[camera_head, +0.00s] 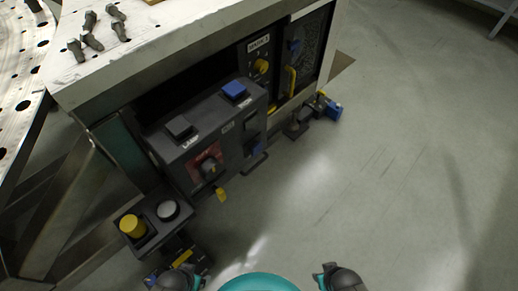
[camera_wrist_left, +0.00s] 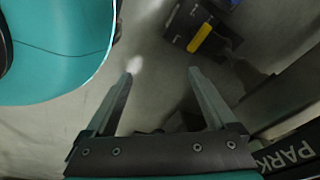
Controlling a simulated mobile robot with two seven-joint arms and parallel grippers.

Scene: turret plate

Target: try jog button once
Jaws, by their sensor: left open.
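No label that I can read as "jog" shows, so I cannot tell which button it is. In the head view a dark control box has a blue square button (camera_head: 234,89) and a dark grey square button (camera_head: 180,127) on its top. A lower box to the left carries a yellow round button (camera_head: 132,226) and a pale round button (camera_head: 168,210). My left gripper (camera_wrist_left: 161,73) is open in the left wrist view, with nothing between its fingers. Its fingers are not clearly seen in the head view.
A red plate with a dark knob (camera_head: 208,167) is on the box front. A panel with a yellow knob (camera_head: 261,66) stands behind. Metal pieces (camera_head: 92,40) lie on the pale tabletop (camera_head: 150,45). A yellow handle (camera_wrist_left: 200,32) shows beyond my left fingers. The floor at right is clear.

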